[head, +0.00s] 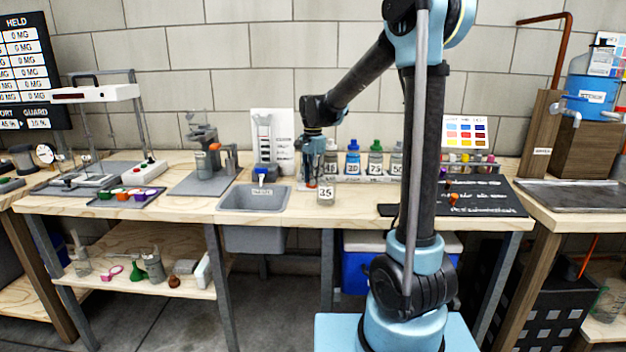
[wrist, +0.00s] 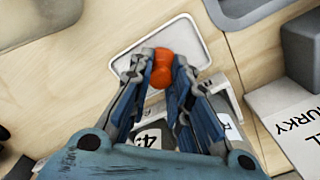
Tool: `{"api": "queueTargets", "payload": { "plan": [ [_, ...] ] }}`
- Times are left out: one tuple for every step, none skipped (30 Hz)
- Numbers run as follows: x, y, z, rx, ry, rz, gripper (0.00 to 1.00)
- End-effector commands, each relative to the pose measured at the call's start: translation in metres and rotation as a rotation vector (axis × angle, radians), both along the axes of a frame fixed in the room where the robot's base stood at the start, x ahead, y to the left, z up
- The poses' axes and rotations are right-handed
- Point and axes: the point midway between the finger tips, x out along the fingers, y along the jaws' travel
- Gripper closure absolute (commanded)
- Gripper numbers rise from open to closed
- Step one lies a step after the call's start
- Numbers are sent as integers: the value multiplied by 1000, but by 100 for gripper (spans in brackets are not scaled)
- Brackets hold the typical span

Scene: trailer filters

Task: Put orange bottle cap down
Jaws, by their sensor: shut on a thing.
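The orange bottle cap (wrist: 161,72) sits between the fingertips of my gripper (wrist: 162,66) in the wrist view. My gripper is shut on it. Behind the cap in that view is a pale rounded-square plate or tray (wrist: 192,30) on the wooden bench; I cannot tell whether the cap touches it. The cap is too small there to make out clearly.
The grey sink (head: 254,198) is just left of my gripper. A row of bottles with coloured caps (head: 353,160) stands behind it to the right. A black board (head: 480,197) lies farther right.

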Motion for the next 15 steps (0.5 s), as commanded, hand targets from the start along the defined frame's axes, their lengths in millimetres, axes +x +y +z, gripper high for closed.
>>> {"api": "queueTargets", "payload": {
  "plan": [
    [0,0,-4,0,0,1,92],
    [0,0,-5,0,0,1,92],
    [-1,0,-6,0,0,1,92],
    [-1,1,-6,0,0,1,92],
    [-1,1,-6,0,0,1,92],
    [-1,1,-6,0,0,1,92],
    [-1,1,-6,0,0,2,92],
    [-1,1,-6,0,0,2,92],
    [-1,1,-6,0,0,2,92],
    [-1,1,-6,0,0,2,92],
    [-1,1,-6,0,0,2,92],
    [-1,1,-7,0,0,2,92],
    [-1,1,-7,0,0,2,78],
    [-1,1,-7,0,0,2,71],
    [-1,1,-7,0,0,2,62]
  ]
}}
